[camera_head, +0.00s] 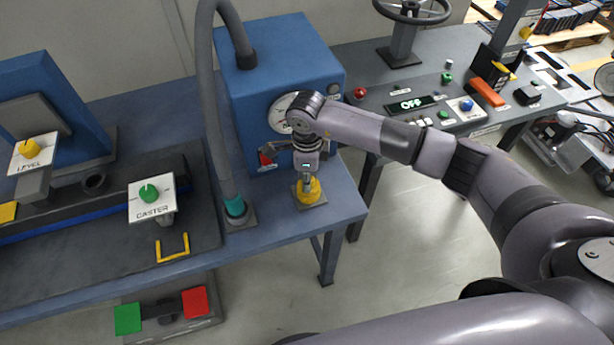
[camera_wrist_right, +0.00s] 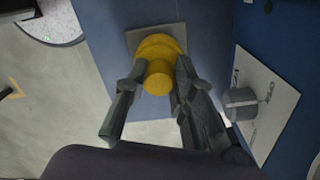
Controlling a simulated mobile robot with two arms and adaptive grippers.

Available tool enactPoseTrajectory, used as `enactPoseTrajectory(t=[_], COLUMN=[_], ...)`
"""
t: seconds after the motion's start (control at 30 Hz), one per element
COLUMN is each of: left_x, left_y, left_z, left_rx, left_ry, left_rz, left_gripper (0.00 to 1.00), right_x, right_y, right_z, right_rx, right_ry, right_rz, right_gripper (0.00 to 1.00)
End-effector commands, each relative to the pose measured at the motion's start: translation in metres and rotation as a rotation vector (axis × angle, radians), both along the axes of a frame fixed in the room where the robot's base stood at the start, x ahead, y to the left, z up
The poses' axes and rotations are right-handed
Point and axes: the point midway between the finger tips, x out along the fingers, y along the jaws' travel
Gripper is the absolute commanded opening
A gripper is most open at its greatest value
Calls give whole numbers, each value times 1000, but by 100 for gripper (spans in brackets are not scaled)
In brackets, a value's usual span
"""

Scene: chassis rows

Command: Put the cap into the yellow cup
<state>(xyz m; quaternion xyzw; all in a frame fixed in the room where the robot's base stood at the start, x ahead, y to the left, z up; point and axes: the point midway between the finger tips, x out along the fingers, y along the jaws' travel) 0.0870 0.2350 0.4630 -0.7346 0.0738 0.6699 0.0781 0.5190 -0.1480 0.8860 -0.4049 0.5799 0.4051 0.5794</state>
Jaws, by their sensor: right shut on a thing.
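A yellow round piece (camera_head: 310,191) stands on a small grey plate at the front right corner of the blue bench. In the right wrist view it shows a narrow yellow cylinder, the cap (camera_wrist_right: 158,82), in front of a wider yellow round part, the cup (camera_wrist_right: 150,45). Both are the same yellow, and I cannot tell how deep the cap sits in the cup. My right gripper (camera_head: 308,177) points down over the plate. In the wrist view its fingers (camera_wrist_right: 160,72) are shut on the cap from both sides. My left gripper is in neither view.
A blue box with a gauge (camera_head: 283,112) stands close behind my right gripper. A grey hose with a teal end (camera_head: 235,206) comes down to its left. The caster knob plate (camera_head: 152,197) is further left. The console table (camera_head: 400,105) stands right, across a gap.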

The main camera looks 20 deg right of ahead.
Motion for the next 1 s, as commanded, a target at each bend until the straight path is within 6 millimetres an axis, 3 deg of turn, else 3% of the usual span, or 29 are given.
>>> enactPoseTrajectory(t=[0.63, 0.67, 1.0], left_x=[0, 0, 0], left_y=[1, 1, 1], left_z=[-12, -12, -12], left_rx=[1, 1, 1], left_ry=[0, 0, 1], left_rz=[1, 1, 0], left_gripper=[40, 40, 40], right_x=[0, 0, 0], right_y=[0, 0, 0], right_z=[-12, -13, -12], right_rx=[-1, -1, 0], right_ry=[1, 1, 0], right_rz=[0, 0, 0], right_gripper=[0, 24, 47])
